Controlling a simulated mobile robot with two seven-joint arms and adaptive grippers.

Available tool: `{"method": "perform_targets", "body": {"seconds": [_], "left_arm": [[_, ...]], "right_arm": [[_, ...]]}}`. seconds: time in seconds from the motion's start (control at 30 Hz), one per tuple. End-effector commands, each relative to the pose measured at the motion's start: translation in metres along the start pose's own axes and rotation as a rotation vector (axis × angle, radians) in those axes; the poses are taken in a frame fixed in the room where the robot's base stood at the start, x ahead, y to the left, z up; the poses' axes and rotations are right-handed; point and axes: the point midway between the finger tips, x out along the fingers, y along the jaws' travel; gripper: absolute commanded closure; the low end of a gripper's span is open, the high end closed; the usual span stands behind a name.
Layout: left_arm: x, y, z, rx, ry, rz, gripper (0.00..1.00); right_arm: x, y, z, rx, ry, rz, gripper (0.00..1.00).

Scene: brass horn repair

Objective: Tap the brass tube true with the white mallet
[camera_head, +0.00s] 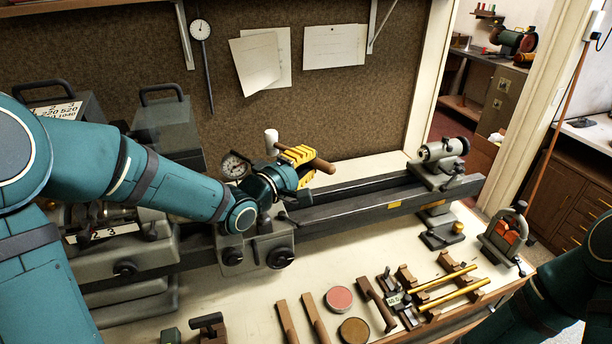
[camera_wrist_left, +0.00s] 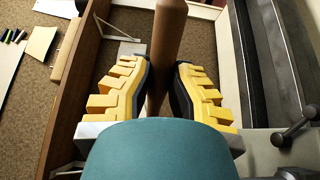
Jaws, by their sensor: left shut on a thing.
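My left gripper (camera_head: 300,157) is shut on the brown wooden handle (camera_head: 322,165) of the white mallet. The mallet's white head (camera_head: 271,141) stands out on the left of the gripper, above the lathe bed. In the left wrist view the handle (camera_wrist_left: 166,45) runs between the yellow fingers; the head is not clearly seen there. Two brass tubes (camera_head: 447,277) lie side by side across wooden blocks on the bench at the lower right, well apart from the mallet. Which one is the task's tube I cannot tell. My right gripper is outside the picture; only its arm shows.
The lathe bed (camera_head: 345,207) runs across the bench, with a tailstock (camera_head: 442,155) at its right end. A dial gauge (camera_head: 235,166) stands close to my left wrist. Wooden-handled tools, a pink round tin (camera_head: 339,298) and a brown disc (camera_head: 354,331) lie in front.

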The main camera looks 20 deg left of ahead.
Motion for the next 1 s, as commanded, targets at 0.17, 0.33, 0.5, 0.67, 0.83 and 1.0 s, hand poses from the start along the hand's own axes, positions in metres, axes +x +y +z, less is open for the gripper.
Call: {"method": "perform_targets", "body": {"seconds": [0.17,0.33,0.5,0.67,0.83,1.0], "left_arm": [[0.000,-0.020,0.000,-0.001,0.001,0.000,1.00],[0.000,-0.024,0.000,0.001,0.001,0.001,1.00],[0.000,-0.032,0.000,0.001,0.001,0.001,1.00],[0.001,-0.045,0.000,0.000,0.001,0.001,1.00],[0.001,-0.059,0.000,0.000,0.001,0.000,1.00],[0.001,-0.067,0.000,0.000,0.001,0.001,1.00]], "right_arm": [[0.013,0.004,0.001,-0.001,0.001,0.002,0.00],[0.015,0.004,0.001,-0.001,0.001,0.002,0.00],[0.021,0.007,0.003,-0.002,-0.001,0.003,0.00],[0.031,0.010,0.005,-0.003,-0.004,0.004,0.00],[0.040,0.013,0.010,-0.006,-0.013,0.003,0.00],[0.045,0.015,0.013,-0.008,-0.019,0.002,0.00]]}}
